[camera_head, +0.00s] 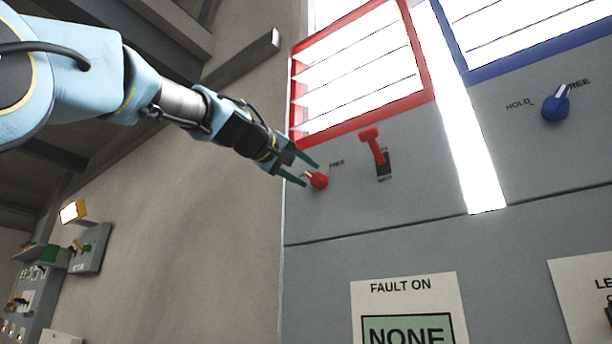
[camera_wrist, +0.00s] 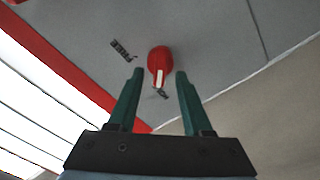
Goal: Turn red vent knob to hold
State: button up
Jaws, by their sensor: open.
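The red vent knob (camera_head: 318,180) sits on the grey panel below the red-framed vent, with the word FREE to its upper right in the head view. In the wrist view the red knob (camera_wrist: 160,62) shows a pale pointer mark on its lower side, and dark lettering lies on either side of it. My gripper (camera_head: 311,174) is open at the knob, with its green fingers on either side in the picture. In the wrist view the fingertips (camera_wrist: 159,72) flank the knob with gaps on both sides. I cannot tell whether the fingertips reach around it in depth.
A red lever (camera_head: 373,146) in a slot stands right of the knob. A blue knob (camera_head: 556,104) marked HOLD and FREE is farther right under a blue-framed vent. A FAULT ON sign (camera_head: 405,285) is below. The beige wall (camera_head: 200,230) lies left of the panel edge.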

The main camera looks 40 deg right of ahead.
jog(key=b+v, duration=0.4)
jog(key=v, duration=0.5)
jog(key=shift+a, duration=0.35)
